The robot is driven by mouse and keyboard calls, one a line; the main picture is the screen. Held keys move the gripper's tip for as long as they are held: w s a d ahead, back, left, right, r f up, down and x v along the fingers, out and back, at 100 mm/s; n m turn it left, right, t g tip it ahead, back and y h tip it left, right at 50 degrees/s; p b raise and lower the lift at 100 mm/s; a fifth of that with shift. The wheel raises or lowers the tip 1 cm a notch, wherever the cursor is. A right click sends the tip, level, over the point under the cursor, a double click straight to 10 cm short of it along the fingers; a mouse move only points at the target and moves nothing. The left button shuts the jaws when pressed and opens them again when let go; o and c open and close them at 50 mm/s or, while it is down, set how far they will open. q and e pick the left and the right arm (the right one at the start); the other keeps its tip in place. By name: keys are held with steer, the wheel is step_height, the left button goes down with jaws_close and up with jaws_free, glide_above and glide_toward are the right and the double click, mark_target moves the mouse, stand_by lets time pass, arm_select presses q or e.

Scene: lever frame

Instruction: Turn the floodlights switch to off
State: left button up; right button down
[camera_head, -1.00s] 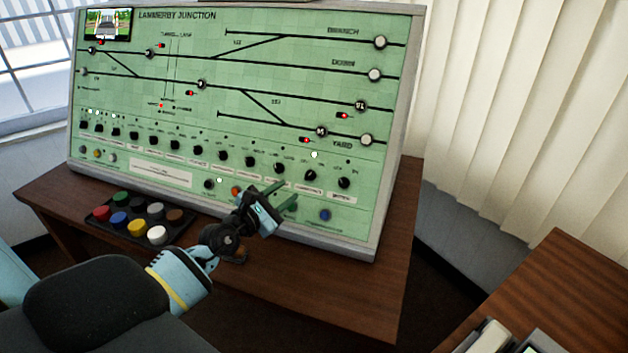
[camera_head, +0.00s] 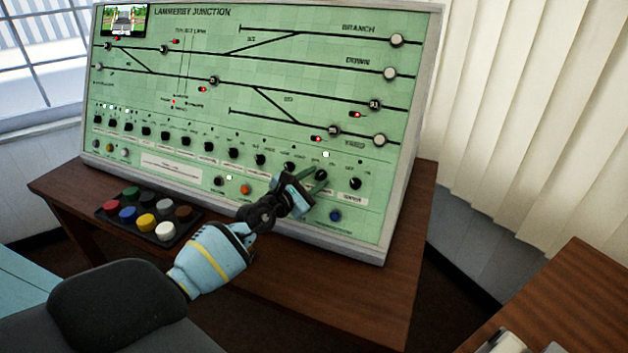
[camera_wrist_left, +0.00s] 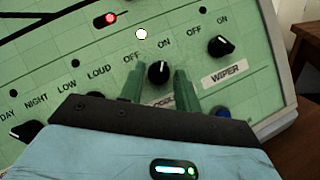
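The floodlights switch is a black rotary knob on the green panel, in the lower row towards the right in the head view (camera_head: 321,174). In the left wrist view the knob (camera_wrist_left: 158,72) has OFF at its upper left and ON above it. Its white mark points up, towards ON. Its label below is partly hidden by my fingers. My left gripper (camera_head: 314,182) is at the panel with its fingers apart. In the left wrist view its green fingers (camera_wrist_left: 159,86) stand on both sides of the knob; I cannot tell whether they touch it. My right gripper is not in view.
The wiper knob (camera_wrist_left: 220,46) is close on the right, another black knob (camera_wrist_left: 86,103) on the left. A white lamp (camera_wrist_left: 141,34) is lit above. A tray of coloured buttons (camera_head: 182,233) lies on the brown desk (camera_head: 375,290). A second table (camera_head: 560,290) stands at right.

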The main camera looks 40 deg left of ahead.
arm_select(q)
steer(key=c, duration=0.7)
steer(key=shift+o, duration=0.2)
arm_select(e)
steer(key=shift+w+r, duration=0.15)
